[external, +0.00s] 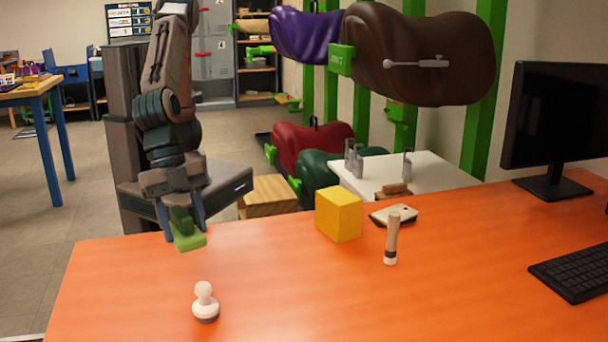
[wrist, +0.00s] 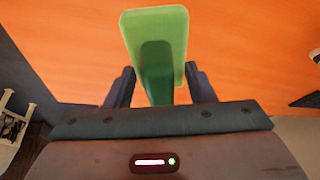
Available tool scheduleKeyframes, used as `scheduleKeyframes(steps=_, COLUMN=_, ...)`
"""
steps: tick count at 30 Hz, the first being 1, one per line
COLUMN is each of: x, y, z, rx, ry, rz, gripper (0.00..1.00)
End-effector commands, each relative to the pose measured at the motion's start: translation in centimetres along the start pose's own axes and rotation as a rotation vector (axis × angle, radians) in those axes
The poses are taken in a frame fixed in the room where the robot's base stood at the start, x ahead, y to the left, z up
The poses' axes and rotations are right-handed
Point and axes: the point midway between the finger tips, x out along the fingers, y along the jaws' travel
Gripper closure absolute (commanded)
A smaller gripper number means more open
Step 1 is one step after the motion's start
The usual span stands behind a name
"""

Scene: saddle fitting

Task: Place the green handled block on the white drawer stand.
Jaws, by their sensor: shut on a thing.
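The green handled block (external: 190,242) hangs below my gripper (external: 183,226) at the back left edge of the orange desk. My gripper is shut on its darker green upright handle. In the wrist view the block (wrist: 156,24) reaches forward past the fingers of my gripper (wrist: 158,88), over the orange surface. I cannot tell how large the gap under the block is. A white stand (external: 440,177), which I take for the drawer stand, is behind the desk at right of centre. Metal brackets and a brown-handled tool are on its top; its drawers are hidden.
On the orange desk (external: 290,290) are a yellow cube (external: 339,214), a white phone-like item (external: 391,215), a wood-topped cylinder (external: 392,238) and a white knobbed stamp (external: 205,302). A monitor (external: 556,120) and keyboard (external: 578,272) stand right. Saddles (external: 420,50) hang above the white stand.

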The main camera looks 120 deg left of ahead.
Motion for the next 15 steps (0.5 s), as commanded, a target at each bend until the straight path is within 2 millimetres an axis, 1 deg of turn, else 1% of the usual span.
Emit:
scheduleKeyframes(steps=1, x=-0.2, y=-2.7, z=-0.7, rx=-0.045, ry=-0.001, rz=-0.020, gripper=0.74)
scheduleKeyframes(steps=2, x=-0.1, y=-4.1, z=-1.0, rx=-0.067, ry=-0.001, rz=-0.029, gripper=0.74)
scheduleKeyframes(steps=3, x=-0.1, y=-6.0, z=-1.4, rx=-0.097, ry=-0.001, rz=-0.042, gripper=0.74)
scheduleKeyframes(steps=5, x=-0.1, y=-8.7, z=-1.7, rx=-0.142, ry=-0.001, rz=-0.060, gripper=0.74)
scheduleKeyframes(steps=6, x=-0.2, y=-10.5, z=-1.8, rx=-0.172, ry=-0.001, rz=-0.073, gripper=0.74)
scheduleKeyframes(steps=7, x=-0.2, y=-11.9, z=-1.9, rx=-0.194, ry=-0.001, rz=-0.082, gripper=0.74)
scheduleKeyframes(steps=8, x=-0.3, y=-13.3, z=-2.0, rx=-0.217, ry=-0.001, rz=-0.092, gripper=0.74)
scheduleKeyframes(steps=9, x=-0.4, y=-15.1, z=-2.0, rx=-0.247, ry=-0.001, rz=-0.104, gripper=0.74)
scheduleKeyframes(steps=11, x=-0.6, y=-17.8, z=-1.9, rx=-0.292, ry=-0.001, rz=-0.122, gripper=0.74)
scheduleKeyframes(steps=12, x=-0.7, y=-19.6, z=-1.8, rx=-0.322, ry=-0.001, rz=-0.135, gripper=0.74)
scheduleKeyframes(steps=14, x=-1.0, y=-22.3, z=-1.4, rx=-0.368, ry=-0.002, rz=-0.154, gripper=0.74)
scheduleKeyframes(steps=15, x=-1.2, y=-24.1, z=-1.1, rx=-0.397, ry=-0.003, rz=-0.166, gripper=0.74)
